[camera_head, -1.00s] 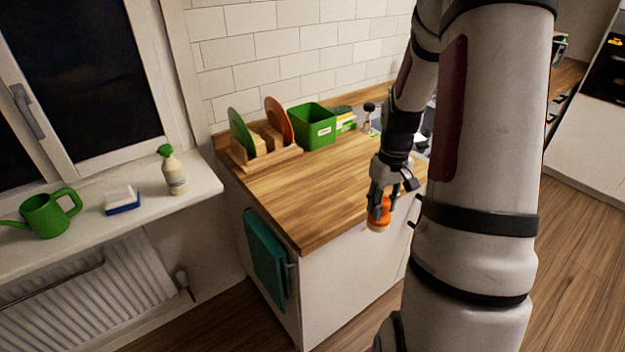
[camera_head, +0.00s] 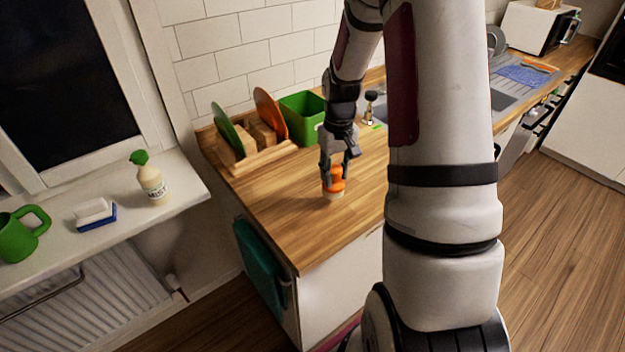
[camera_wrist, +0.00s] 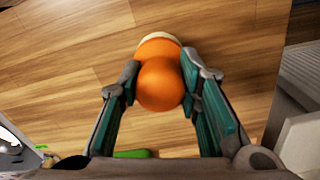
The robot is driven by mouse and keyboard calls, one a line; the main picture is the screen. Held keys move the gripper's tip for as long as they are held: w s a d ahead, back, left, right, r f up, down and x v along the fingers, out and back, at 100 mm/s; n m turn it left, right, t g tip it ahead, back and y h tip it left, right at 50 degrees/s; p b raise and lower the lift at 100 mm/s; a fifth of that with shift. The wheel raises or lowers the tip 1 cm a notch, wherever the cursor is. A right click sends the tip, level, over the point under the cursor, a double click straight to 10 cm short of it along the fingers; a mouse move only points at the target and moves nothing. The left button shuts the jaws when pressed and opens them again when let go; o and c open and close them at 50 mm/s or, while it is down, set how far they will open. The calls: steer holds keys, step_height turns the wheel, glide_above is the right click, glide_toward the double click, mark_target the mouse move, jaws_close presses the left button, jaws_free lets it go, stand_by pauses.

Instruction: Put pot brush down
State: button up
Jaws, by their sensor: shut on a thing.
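The pot brush (camera_head: 335,186) has an orange rounded handle and a pale bristle end pointing down. In the head view it is at or just above the wooden worktop (camera_head: 285,215); I cannot tell whether the bristles touch the wood. My gripper (camera_head: 334,170) points down and is shut on the brush's orange top. In the wrist view the orange knob of the brush (camera_wrist: 160,84) sits between the fingers of my gripper (camera_wrist: 160,88), with the pale rim beyond it.
A wooden plate rack (camera_head: 262,158) with a green and an orange plate stands at the back left. Beside it is a green bin (camera_head: 302,115). The sink (camera_head: 497,100) lies to the right. A teal towel (camera_head: 262,262) hangs at the cabinet's side. The left and front worktop is clear.

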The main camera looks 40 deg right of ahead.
steer(key=shift+w+a+f+p, duration=0.35)
steer(key=shift+w+a+f, duration=0.7)
steer(key=shift+w, duration=0.15)
steer(key=shift+w+a+f+p, duration=0.35)
steer(key=shift+w+a+f, duration=0.65)
steer(key=shift+w, duration=0.15)
steer(key=shift+f, duration=0.15)
steer(key=o, duration=1.2)
